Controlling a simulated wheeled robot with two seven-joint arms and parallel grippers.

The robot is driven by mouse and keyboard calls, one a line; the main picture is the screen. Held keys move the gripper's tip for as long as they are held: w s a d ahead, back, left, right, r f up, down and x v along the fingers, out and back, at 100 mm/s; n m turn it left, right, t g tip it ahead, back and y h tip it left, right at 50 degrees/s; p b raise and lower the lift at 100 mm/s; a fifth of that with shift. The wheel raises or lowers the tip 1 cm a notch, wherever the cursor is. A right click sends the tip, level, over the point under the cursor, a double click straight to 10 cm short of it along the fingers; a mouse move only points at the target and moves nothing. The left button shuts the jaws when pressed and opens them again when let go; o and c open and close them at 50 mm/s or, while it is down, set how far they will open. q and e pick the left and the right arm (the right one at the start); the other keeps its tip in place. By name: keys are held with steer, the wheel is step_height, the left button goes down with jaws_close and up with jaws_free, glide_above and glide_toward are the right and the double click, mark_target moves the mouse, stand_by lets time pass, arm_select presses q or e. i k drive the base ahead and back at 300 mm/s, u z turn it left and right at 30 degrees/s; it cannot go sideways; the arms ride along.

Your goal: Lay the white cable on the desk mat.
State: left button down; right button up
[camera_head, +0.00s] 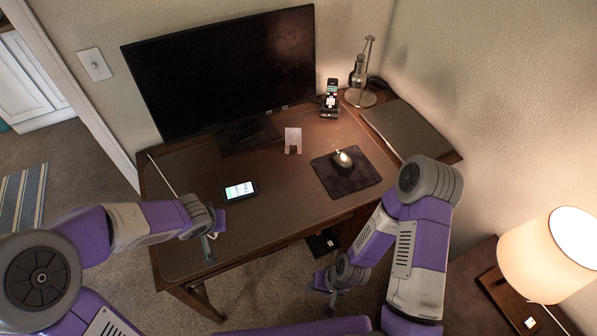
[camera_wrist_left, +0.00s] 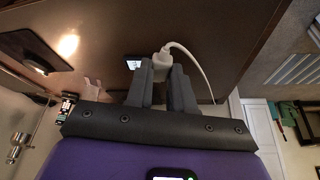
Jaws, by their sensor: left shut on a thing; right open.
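The white cable (camera_wrist_left: 193,62) shows in the left wrist view, curving away from a white plug end (camera_wrist_left: 160,59). My left gripper (camera_wrist_left: 161,80) is shut on that plug end. In the head view my left gripper (camera_head: 209,247) is over the left front part of the desk; the plug is too small to make out there. A thin pale line (camera_head: 163,175) at the desk's left side looks like the cable's far part. The large dark brown desk mat (camera_head: 215,165) covers most of the desktop. My right gripper (camera_head: 327,287) is open and empty, in front of the desk.
A phone (camera_head: 240,190) lies on the mat near my left gripper. A white card holder (camera_head: 293,140), a mouse (camera_head: 343,158) on a black pad (camera_head: 350,180), a monitor (camera_head: 225,75), a phone dock (camera_head: 330,100) and a closed laptop (camera_head: 405,128) stand farther back and right. The mat's front middle is clear.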

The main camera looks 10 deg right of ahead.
mark_target(192, 188)
steer(key=z, duration=3.15)
steer(key=k, duration=2.85)
steer(key=u, duration=0.95)
steer(key=i, duration=1)
